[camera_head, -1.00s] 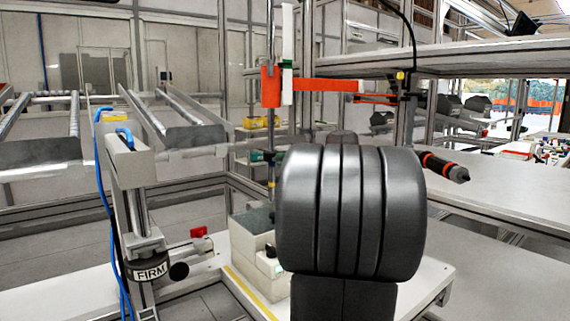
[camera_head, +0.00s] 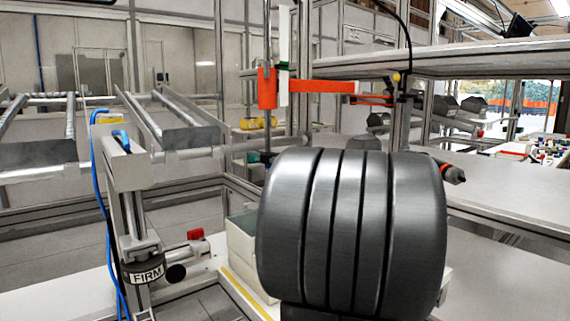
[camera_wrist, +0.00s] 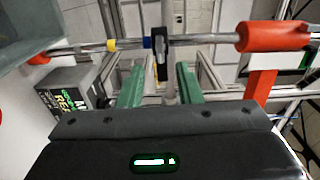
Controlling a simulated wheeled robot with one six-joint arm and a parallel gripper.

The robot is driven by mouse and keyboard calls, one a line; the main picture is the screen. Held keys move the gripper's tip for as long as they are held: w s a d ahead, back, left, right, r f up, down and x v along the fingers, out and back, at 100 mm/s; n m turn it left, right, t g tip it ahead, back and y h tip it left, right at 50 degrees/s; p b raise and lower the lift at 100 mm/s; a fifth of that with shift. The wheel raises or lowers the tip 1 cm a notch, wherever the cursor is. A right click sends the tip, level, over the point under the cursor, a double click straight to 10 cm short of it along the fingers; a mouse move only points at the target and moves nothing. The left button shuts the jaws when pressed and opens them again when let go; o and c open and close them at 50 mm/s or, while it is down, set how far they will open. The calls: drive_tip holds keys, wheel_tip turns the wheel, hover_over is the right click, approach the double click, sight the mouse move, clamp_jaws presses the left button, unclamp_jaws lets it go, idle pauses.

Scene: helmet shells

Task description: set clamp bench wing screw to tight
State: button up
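My gripper (camera_wrist: 159,80) shows in the wrist view as two green fingers standing apart, with nothing clearly held. A rod (camera_wrist: 205,40) crosses beyond the fingertips. It carries a black piece (camera_wrist: 162,62) with a blue band beside it, lying between the finger lines; I cannot tell whether they touch. In the head view, a stand at left has a black collar marked FIRM (camera_head: 147,273) and a black knob (camera_head: 176,273) beside it. I cannot tell for certain which part is the wing screw. My dark ribbed arm hides my gripper in the head view.
A red sleeve (camera_head: 267,88) with an orange-red bar (camera_head: 325,86) sits on the upright rod. A pale box (camera_head: 245,255) stands behind my arm. A labelled grey box (camera_wrist: 75,97) is left in the wrist view. A shelf (camera_head: 480,57) overhangs at right.

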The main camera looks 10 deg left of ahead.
drive_tip(key=v, duration=0.7)
drive_tip(key=shift+s+d, duration=0.25)
drive_tip(key=x, duration=1.4)
drive_tip(key=s+d+m+p, duration=0.7)
drive_tip(key=s+d+p, duration=0.2)
drive_tip(key=p, duration=0.2)
drive_tip(key=shift+s+d, duration=0.35)
drive_tip(key=shift+d, duration=0.05)
idle(2.4)
